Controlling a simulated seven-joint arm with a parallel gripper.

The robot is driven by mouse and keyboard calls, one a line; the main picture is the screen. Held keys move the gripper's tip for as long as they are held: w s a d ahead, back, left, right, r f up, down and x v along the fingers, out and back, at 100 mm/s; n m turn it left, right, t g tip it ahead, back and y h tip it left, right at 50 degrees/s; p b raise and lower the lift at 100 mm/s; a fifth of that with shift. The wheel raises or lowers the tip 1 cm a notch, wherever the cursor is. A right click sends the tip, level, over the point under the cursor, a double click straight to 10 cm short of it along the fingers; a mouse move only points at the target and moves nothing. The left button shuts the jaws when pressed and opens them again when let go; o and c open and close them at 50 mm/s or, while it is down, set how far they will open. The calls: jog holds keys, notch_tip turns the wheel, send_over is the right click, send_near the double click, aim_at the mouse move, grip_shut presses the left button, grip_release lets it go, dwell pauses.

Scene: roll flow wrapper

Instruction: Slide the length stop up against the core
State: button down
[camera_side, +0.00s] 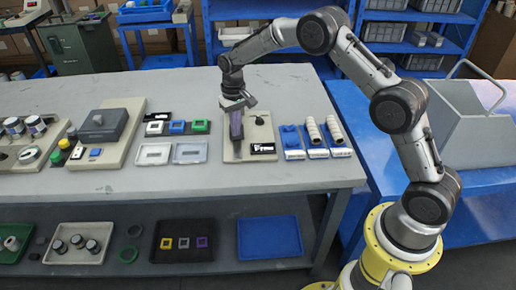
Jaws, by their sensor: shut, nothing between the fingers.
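My gripper (237,154) points straight down over the left part of a beige base plate (266,130) on the grey bench. Its fingers are shut and hold nothing. A small dark knob (259,120) stands on the plate just right of the gripper, and a black-and-white label (262,148) is at the plate's front right. I cannot make out the length stop or the core on the plate; the gripper covers part of it. Whether the fingertips touch anything is too small to tell.
Right of the plate stand blue trays (317,153) with white rolls and a blue piece. To the left are two clear-lidded trays (189,153), small coloured frames (177,127) and a grey-topped machine (107,123). The bench front is clear.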

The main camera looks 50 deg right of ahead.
jog(key=shift+r, duration=1.85)
jog(key=shift+r, duration=0.1)
notch_tip(320, 180, up, 4)
jog(key=shift+f, duration=0.15)
